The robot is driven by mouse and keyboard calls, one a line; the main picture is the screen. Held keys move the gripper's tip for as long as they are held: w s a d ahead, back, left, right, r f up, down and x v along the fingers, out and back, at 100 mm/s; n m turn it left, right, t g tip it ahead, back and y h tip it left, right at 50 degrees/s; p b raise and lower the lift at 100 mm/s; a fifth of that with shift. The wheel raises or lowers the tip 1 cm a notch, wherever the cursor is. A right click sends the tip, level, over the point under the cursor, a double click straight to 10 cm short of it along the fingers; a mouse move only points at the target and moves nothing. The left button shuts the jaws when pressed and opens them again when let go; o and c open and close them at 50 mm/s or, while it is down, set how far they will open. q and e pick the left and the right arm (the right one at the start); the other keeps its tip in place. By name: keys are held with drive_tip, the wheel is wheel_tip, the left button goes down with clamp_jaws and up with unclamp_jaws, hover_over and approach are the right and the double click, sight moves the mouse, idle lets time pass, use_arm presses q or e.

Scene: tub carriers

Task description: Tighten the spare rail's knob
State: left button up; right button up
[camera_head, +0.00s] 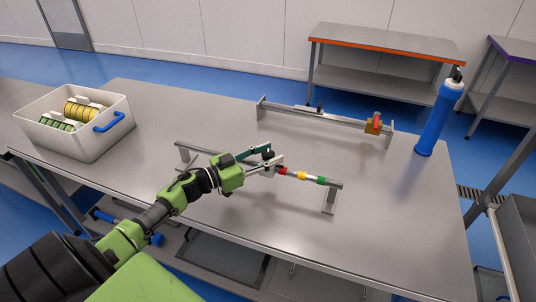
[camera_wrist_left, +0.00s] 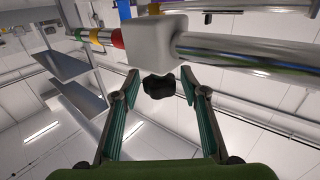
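The near rail (camera_head: 308,180) stands on posts on the grey table and carries red, yellow and green rings. In the left wrist view, a pale block (camera_wrist_left: 153,42) sits on this rail beside the red ring, with a black lobed knob (camera_wrist_left: 158,87) sticking out of it. My left gripper (camera_head: 274,160) is at the rail, left of the rings. In the wrist view its open fingers (camera_wrist_left: 160,78) stand on either side of the knob, with gaps visible. In the head view the gripper hides the knob. My right gripper is not in view.
A far rail (camera_head: 335,118) with a yellow-and-red block (camera_head: 373,124) runs behind. A white tub (camera_head: 95,140) with green and yellow items stands at left. A blue bottle (camera_head: 433,120) stands at right. The table's front right (camera_head: 400,235) is clear.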

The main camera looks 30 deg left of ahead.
use_arm(q)
drive_tip(key=c, duration=0.8)
drive_tip(key=shift+o, duration=0.2)
drive_tip(key=m+g+h+b, duration=0.1)
drive_tip(key=b, duration=0.1)
drive_tip(key=m+g+h+b, duration=0.1)
drive_tip(key=h+b, duration=0.1)
drive_tip(key=shift+f+m, duration=0.25)
drive_tip(key=shift+m, duration=0.15)
drive_tip(key=shift+r+g+h+b, duration=0.15)
drive_tip(key=shift+g+h+b, duration=0.25)
drive_tip(key=shift+h+b, duration=0.15)
drive_tip(key=shift+r, duration=0.1)
drive_tip(key=o, duration=1.1)
